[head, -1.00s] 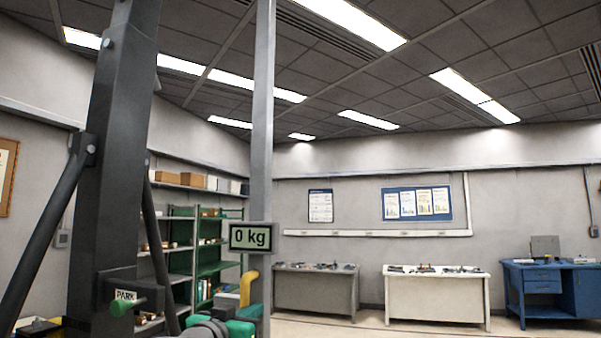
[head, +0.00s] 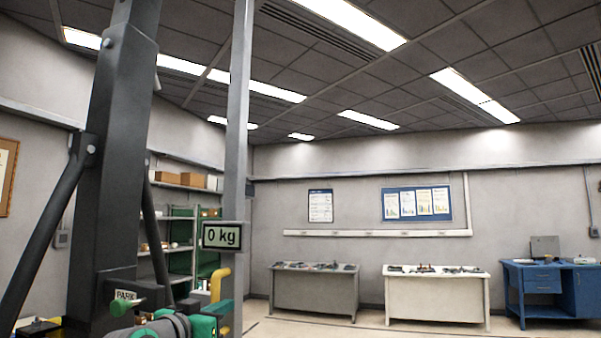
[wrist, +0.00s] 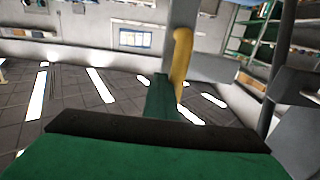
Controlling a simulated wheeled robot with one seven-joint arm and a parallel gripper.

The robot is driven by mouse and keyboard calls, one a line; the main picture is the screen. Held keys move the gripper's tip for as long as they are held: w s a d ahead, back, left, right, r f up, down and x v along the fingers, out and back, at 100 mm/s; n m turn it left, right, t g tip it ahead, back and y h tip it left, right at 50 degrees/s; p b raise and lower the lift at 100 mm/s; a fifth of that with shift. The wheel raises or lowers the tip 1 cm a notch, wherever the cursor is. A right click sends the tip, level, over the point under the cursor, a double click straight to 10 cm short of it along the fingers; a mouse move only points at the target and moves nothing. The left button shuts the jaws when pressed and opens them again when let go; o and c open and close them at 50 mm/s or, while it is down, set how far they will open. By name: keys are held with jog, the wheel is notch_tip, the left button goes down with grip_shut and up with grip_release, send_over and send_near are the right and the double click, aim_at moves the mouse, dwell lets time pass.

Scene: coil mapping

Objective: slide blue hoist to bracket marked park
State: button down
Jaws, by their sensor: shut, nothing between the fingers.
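A bracket (head: 110,285) with a PARK label (head: 125,295) and a green knob is fixed to a thick dark column at left in the head view. To its right stands a tall grey post (head: 237,110) with a display (head: 222,236) reading 0 kg. A yellow handle (head: 218,285) shows low on this post, also in the wrist view (wrist: 181,60). My green gripper (head: 212,314) is shut and empty, low beside the handle; its fingers fill the wrist view's lower middle (wrist: 160,100). I cannot tell if it touches the handle. No blue hoist body is clearly visible.
The dark column (head: 115,150) and its slanted braces stand at left. Green shelving (head: 180,240) is behind the post. Grey, white (head: 435,295) and blue (head: 545,290) benches line the back wall. Floor shows between them and the post.

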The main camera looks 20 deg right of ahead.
jog(key=w+a, duration=0.3)
jog(key=a, duration=0.2)
jog(key=shift+w, duration=0.2)
dwell(0.5)
jog(key=shift+w+a, duration=2.6)
jog(key=shift+a, duration=1.3)
jog(key=s+a, duration=0.2)
jog(key=s, duration=0.8)
jog(key=shift+a, duration=0.4)
